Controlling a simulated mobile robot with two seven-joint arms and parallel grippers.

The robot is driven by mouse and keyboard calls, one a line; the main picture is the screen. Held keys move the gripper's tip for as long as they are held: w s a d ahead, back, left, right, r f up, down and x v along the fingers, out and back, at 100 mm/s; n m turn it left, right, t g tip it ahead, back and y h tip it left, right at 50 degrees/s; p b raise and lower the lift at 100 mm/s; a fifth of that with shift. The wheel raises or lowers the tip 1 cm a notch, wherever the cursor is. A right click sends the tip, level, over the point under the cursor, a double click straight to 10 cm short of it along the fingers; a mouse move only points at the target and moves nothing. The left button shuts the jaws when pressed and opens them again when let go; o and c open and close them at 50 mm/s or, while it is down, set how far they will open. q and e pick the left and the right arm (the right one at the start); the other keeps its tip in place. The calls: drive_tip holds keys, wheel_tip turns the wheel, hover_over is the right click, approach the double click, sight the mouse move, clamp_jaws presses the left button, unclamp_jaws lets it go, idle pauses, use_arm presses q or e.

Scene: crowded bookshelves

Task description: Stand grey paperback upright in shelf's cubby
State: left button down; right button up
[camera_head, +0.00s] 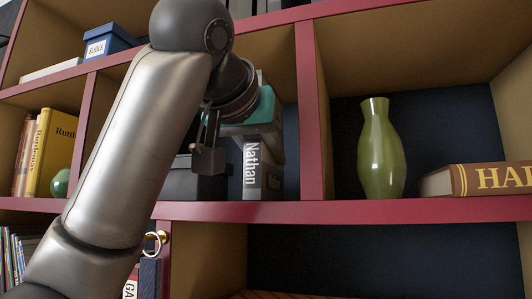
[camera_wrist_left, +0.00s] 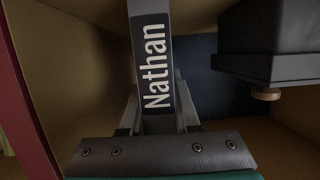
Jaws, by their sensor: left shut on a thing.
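The grey paperback (camera_head: 262,168) stands upright in the middle cubby, with "Nathan" in white letters on its dark spine. It also shows in the left wrist view (camera_wrist_left: 156,55), spine toward the camera. My left gripper (camera_wrist_left: 158,122) is shut on the book. In the head view the left gripper (camera_head: 245,130) is at the cubby, partly hidden by my own wrist. The shelf (camera_head: 350,211) has red edges and tan inner walls. I cannot tell whether the book's lower edge touches the cubby floor. My right gripper is not in view.
A dark box (camera_head: 190,184) stands left of the book; it also shows in the wrist view (camera_wrist_left: 275,40). A red divider (camera_head: 311,110) is to the right. The cubby beyond it holds a green vase (camera_head: 378,150) and a lying brown book (camera_head: 478,180).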

sight(252, 152)
use_arm(q)
drive_tip(key=shift+f, duration=0.1)
drive_tip(key=c, duration=0.6)
unclamp_jaws()
drive_tip(key=shift+o, duration=0.2)
drive_tip(key=shift+s+a+b, duration=0.25)
drive_tip(key=shift+s+b, duration=0.25)
drive_tip(key=shift+s, duration=0.3)
drive_tip(key=shift+s+a+b, duration=0.25)
drive_tip(key=shift+s+b, duration=0.2)
drive_tip(key=shift+s, duration=0.3)
drive_tip(key=s+b, duration=0.2)
drive_tip(key=s+a+b, duration=0.1)
drive_tip(key=s+b, duration=0.1)
drive_tip(key=shift+s+a+f+b, duration=0.1)
drive_tip(key=shift+s+a+b, duration=0.1)
drive_tip(key=shift+b, duration=0.1)
drive_tip(key=shift+s+a+b, duration=0.2)
drive_tip(key=shift+s+b, duration=0.25)
drive_tip(key=shift+s, duration=0.15)
